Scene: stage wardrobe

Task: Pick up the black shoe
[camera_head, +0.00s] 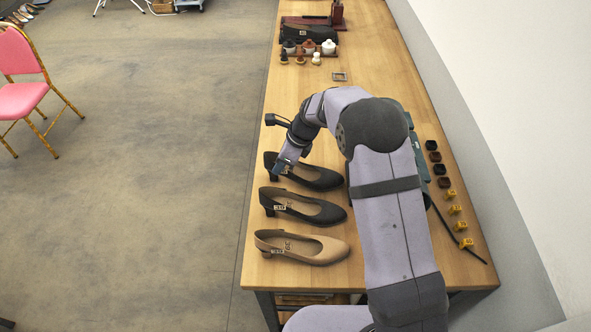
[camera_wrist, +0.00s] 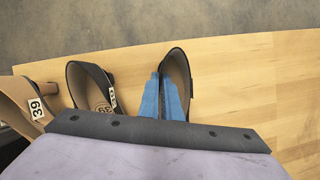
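Two black shoes and one beige shoe stand in a row on the wooden table. My gripper (camera_head: 283,167) is at the heel end of the far black shoe (camera_head: 318,178). In the wrist view, my blue fingers (camera_wrist: 162,85) are close together over the near side of that black shoe (camera_wrist: 187,70) and hide part of its opening. Whether they touch or clasp its wall cannot be told. The middle black shoe (camera_head: 310,209), with a white tag, also shows in the wrist view (camera_wrist: 88,88). The beige shoe (camera_head: 320,249) is nearest the table's front edge.
Dark and yellow small items (camera_head: 455,209) line the table's right side by the wall. Jars (camera_head: 308,46) and a dark bag (camera_head: 300,32) stand at the far end. A pink chair (camera_head: 25,98) stands left on the floor.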

